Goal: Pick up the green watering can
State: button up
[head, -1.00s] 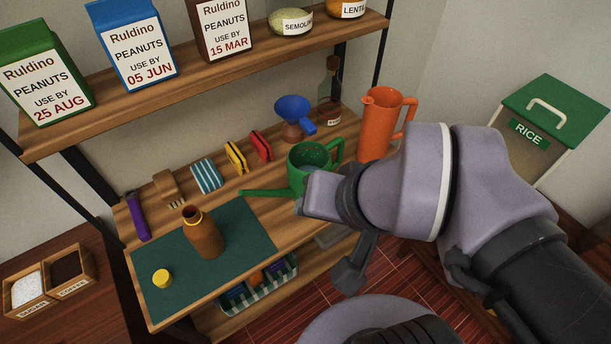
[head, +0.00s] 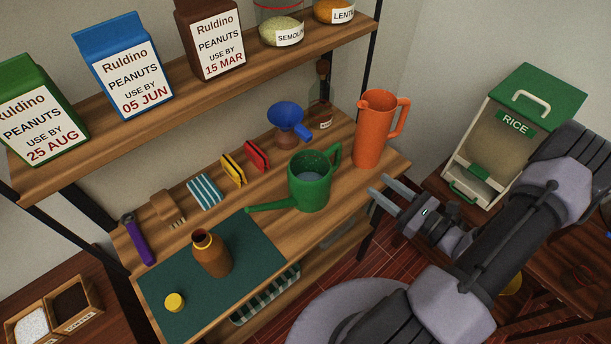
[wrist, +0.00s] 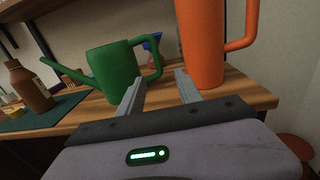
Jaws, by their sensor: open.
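The green watering can (head: 309,187) stands upright on the wooden shelf top, its spout pointing left and its handle to the right. It also shows in the wrist view (wrist: 111,67), left of centre. My gripper (head: 380,194) is open and empty, right of the can and in front of the orange jug, apart from both. In the wrist view its two fingers (wrist: 160,78) point toward the gap between the can's handle and the orange jug.
An orange jug (head: 375,135) stands close behind and right of the can. A blue funnel (head: 286,116), bottle and sponges line the back. A brown bottle (head: 211,254) stands on the green mat (head: 255,250). An upper shelf (head: 180,100) overhangs the back.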

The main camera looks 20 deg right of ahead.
aim_at(339, 161)
jog(key=b+x, duration=0.1)
jog(key=x, duration=0.9)
jog(key=shift+a+f+b, duration=0.1)
jog(key=shift+f+b, duration=0.05)
jog(key=shift+b, duration=0.2)
jog(key=x, duration=0.1)
jog(key=b+x, duration=0.1)
jog(key=x, duration=0.2)
jog(key=shift+w+a+f+b, duration=0.1)
jog(key=shift+a+f+b, duration=0.2)
jog(key=shift+f, duration=0.05)
jog(key=shift+w+a+r, duration=0.1)
jog(key=shift+w, duration=0.2)
grip_shut()
